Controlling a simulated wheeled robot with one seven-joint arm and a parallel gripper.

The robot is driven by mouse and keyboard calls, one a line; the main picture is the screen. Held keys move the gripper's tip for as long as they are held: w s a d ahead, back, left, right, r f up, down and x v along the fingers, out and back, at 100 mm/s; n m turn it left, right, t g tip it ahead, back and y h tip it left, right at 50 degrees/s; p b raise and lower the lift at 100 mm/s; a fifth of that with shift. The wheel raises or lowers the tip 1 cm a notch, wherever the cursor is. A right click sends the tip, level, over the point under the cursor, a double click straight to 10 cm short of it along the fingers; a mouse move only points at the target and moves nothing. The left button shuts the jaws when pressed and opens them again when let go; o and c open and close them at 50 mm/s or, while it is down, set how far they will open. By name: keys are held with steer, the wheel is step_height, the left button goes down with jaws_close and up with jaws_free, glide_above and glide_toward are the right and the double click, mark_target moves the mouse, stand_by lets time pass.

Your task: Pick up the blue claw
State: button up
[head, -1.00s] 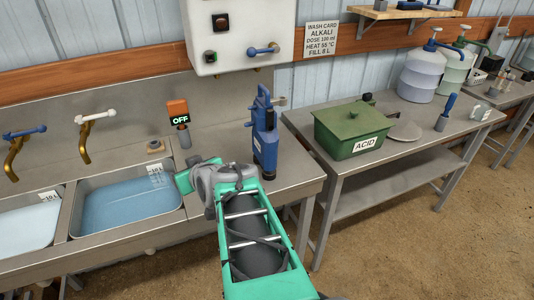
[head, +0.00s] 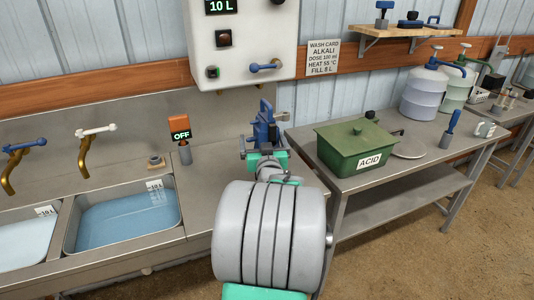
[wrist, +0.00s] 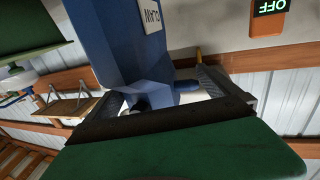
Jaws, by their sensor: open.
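The blue claw (head: 265,128) stands upright on the metal counter's right end, behind my gripper in the head view. In the wrist view the blue claw (wrist: 128,45) fills the upper middle, with a white label on its face. My gripper (head: 264,148) is open in front of it, at about the height of its middle. In the wrist view the two fingers of my gripper (wrist: 165,90) reach to either side of its blue lower part. I cannot tell whether they touch it. My arm hides the claw's base in the head view.
An orange OFF switch post (head: 181,132) stands left of the claw. A sink (head: 120,222) with blue water is further left. A white control box (head: 240,45) hangs on the wall above. A green ACID box (head: 352,142) stands on the right table.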

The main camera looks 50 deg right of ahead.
mark_target(262, 127)
steer(key=shift+x, duration=0.85)
steer(key=c, duration=1.8)
steer(key=shift+r+p, duration=0.3)
steer(key=shift+r, duration=0.3)
steer(key=shift+c, duration=0.4)
step_height(262, 127, up, 2)
steer(key=shift+r+p, duration=0.25)
steer(key=shift+p, duration=0.35)
steer(key=s+a+r+p, duration=0.5)
steer(key=a+r, duration=0.4)
steer(key=a, duration=0.3)
steer(key=shift+s+a+r, duration=0.3)
steer(key=shift+s+a, duration=0.1)
steer(key=shift+s, duration=0.1)
